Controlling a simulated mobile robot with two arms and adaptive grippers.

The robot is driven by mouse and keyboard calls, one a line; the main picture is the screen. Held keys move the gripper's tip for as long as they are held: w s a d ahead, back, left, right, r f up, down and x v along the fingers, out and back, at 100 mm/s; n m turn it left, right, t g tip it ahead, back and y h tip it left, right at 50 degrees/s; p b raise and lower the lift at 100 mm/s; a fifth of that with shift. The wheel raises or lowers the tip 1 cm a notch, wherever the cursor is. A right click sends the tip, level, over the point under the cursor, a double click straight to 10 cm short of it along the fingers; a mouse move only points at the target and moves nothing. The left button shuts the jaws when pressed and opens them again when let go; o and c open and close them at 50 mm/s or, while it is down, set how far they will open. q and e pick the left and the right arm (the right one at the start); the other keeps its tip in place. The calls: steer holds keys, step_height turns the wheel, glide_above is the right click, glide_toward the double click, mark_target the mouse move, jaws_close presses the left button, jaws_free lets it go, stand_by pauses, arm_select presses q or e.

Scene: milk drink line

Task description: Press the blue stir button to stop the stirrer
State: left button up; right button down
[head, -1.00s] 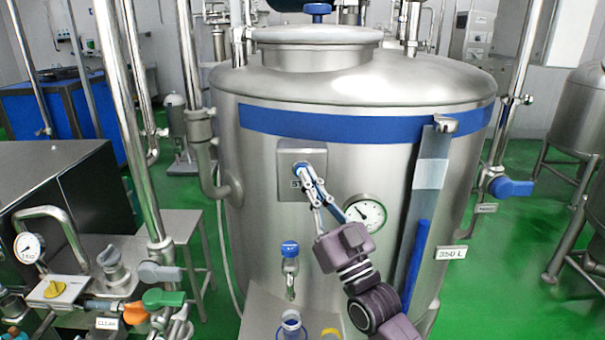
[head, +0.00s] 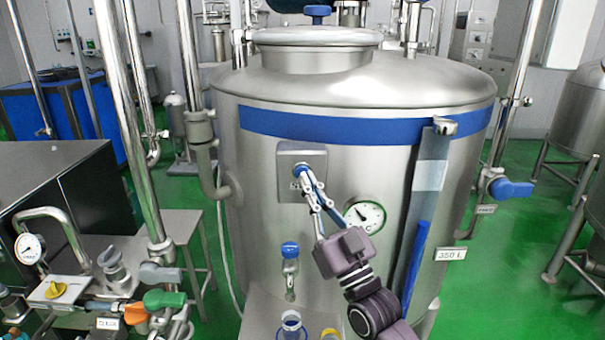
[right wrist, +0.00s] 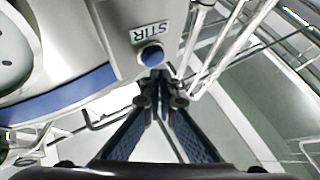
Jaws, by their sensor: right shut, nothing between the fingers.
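The blue stir button (head: 298,167) sits on a square metal plate (head: 288,157) on the front of the steel tank (head: 268,218). In the head view my right gripper (head: 303,177) covers part of the button and of the label below it. My left gripper is not in view.
A round gauge (head: 365,215) is just right of my right gripper. A blue-capped sampling fitting (head: 290,256) is below the plate. A sight tube with a blue strip (head: 416,262) runs down the tank's right side. Pipes and valves (head: 165,300) crowd the lower left.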

steer(key=s+p, duration=0.3)
steer(key=s, duration=0.3)
stand_by(0.4)
